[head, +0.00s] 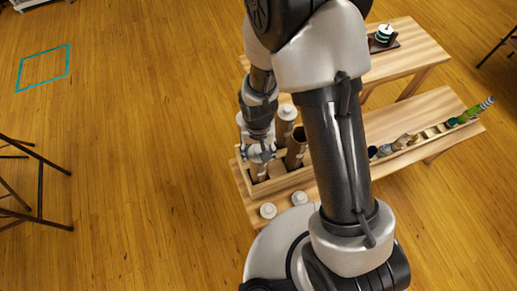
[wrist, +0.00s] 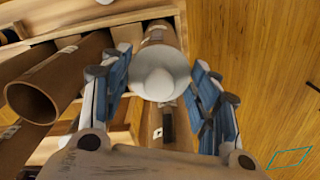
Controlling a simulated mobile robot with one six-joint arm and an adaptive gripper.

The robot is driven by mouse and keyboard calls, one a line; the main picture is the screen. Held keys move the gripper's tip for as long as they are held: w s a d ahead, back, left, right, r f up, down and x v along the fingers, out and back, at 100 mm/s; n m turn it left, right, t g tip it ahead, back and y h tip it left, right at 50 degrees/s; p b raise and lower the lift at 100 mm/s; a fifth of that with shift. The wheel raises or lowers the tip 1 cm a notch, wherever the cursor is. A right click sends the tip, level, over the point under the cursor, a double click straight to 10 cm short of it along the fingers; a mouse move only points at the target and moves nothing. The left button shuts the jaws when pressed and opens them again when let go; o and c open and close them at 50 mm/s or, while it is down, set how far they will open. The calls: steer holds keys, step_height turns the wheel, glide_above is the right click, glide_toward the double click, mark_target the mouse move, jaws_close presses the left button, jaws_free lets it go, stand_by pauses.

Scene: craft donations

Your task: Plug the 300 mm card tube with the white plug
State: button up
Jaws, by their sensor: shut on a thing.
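My gripper (head: 259,153) is low over the left front part of a wooden rack (head: 279,183). In the wrist view my gripper (wrist: 163,88) is shut on a white plug (wrist: 160,80), with a blue-padded finger on each side. The plug is in line with a brown card tube (wrist: 157,36), which also shows below the gripper in the head view (head: 259,173). The plug covers this tube's mouth, and I cannot tell how deep it sits. No length mark is readable. A wider card tube (head: 296,147) beside it is open; its mouth shows in the wrist view (wrist: 33,102).
A tube with a white cap (head: 286,114) stands behind in the rack. Two pale plugs (head: 268,210) (head: 299,198) lie on the front bench edge. A long holder (head: 420,138) with several small items lies right. A dark tray (head: 383,44) bears teal-and-white discs.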

mark_target(259, 150)
steer(key=shift+r, duration=0.15)
steer(key=shift+r+p, duration=0.5)
steer(key=shift+r, duration=0.2)
stand_by(1.1)
steer(key=shift+r+p, duration=0.6)
steer(key=shift+r, duration=0.15)
stand_by(0.6)
steer(key=o, duration=0.5)
steer(key=shift+c, duration=0.2)
